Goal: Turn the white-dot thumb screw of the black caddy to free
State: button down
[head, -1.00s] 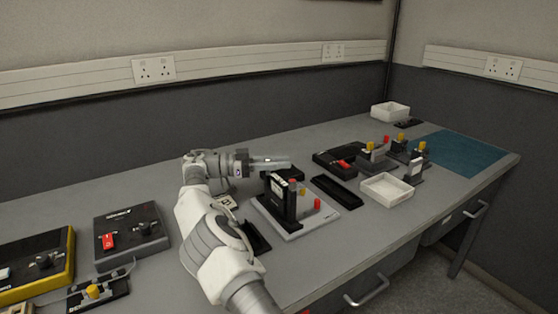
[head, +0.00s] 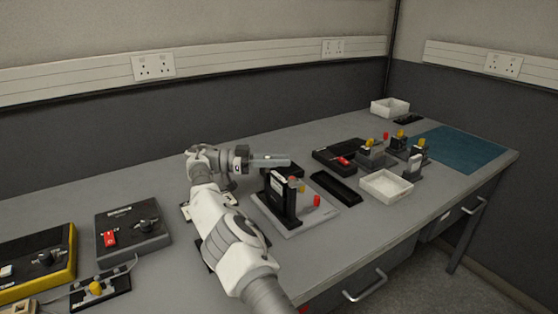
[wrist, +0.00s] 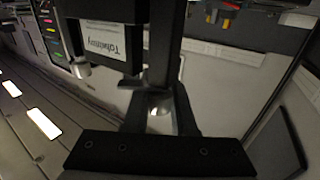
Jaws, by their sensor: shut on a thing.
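The black caddy (head: 279,205) stands upright on a light grey base plate (head: 318,217) in the head view. In the wrist view its dark body with a white printed label (wrist: 101,40) fills the upper left. My gripper (head: 284,161) reaches in from the left at the caddy's top in the head view. In the wrist view its dark jaws (wrist: 160,105) are shut on a small pale, rounded knob (wrist: 159,113), seemingly a thumb screw. Another silvery knob (wrist: 82,70) shows below the label. I cannot make out a white dot on either knob.
A black tray (head: 336,189), a white bin (head: 386,187) and other fixtures lie to the right. Control boxes (head: 132,230) stand at the left. The bench between them and my arm is clear.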

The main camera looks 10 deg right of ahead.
jog(key=c, duration=0.7)
grip_release()
jog(key=s+d+r, duration=0.6)
jog(key=d+r, duration=0.4)
jog(key=r, duration=0.1)
jog(key=shift+s, duration=0.1)
